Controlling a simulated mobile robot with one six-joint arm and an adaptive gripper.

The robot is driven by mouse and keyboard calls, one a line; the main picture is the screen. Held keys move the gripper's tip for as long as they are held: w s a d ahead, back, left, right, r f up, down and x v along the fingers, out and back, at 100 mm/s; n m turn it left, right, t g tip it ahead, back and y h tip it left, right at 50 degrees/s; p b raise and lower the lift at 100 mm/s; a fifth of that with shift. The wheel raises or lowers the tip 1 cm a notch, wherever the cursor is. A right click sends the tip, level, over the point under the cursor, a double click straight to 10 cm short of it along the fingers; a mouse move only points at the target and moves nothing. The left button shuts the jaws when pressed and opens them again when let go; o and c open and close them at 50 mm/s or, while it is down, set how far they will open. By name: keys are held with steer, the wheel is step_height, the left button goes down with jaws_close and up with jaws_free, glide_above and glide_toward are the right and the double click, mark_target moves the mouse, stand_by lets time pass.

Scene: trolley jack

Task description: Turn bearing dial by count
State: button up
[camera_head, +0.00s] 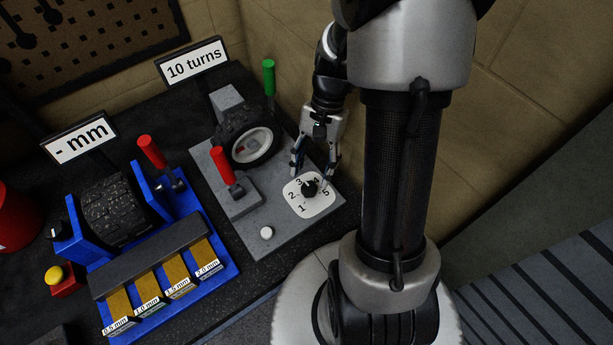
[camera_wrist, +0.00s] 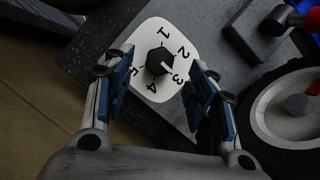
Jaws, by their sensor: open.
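The bearing dial is a white plate (camera_head: 305,208) numbered 1 to 5 with a black knob (camera_head: 310,187) at its middle, set on a grey base. In the wrist view the knob (camera_wrist: 158,62) carries a pale line that seems to point towards the 3. My gripper (camera_head: 312,172) is open just above the dial. In the wrist view its blue-padded fingers (camera_wrist: 157,82) lie on either side of the knob, apart from it. A sign (camera_head: 195,63) behind the station reads "10 turns".
The grey base (camera_head: 275,235) also bears a wheel (camera_head: 250,143), a red-handled lever (camera_head: 222,163), a green-handled lever (camera_head: 268,78) and a white button (camera_head: 266,233). A blue station (camera_head: 218,262) with a "- mm" sign (camera_head: 79,142) stands at left. A wall is close behind.

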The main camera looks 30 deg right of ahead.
mark_target(309, 186)
steer(key=b+x, duration=0.1)
steer(key=x, duration=0.3)
steer(key=shift+f, duration=0.2)
steer(key=shift+c, duration=0.2)
steer(key=c, duration=1)
steer(key=shift+r+n, duration=0.1)
steer(key=shift+n, duration=0.3)
steer(key=n+p, duration=0.1)
steer(key=n, duration=0.1)
steer(key=n+g+h+p, duration=0.1)
steer(key=n+p, duration=0.1)
steer(key=shift+a+n+g+h, duration=0.15)
steer(key=shift+n+g+h, duration=0.15)
steer(key=n+h+p, duration=0.2)
steer(key=n, duration=0.4)
steer(key=shift+w+p, duration=0.1)
steer(key=shift+p, duration=0.2)
steer(key=shift+n+h, duration=0.3)
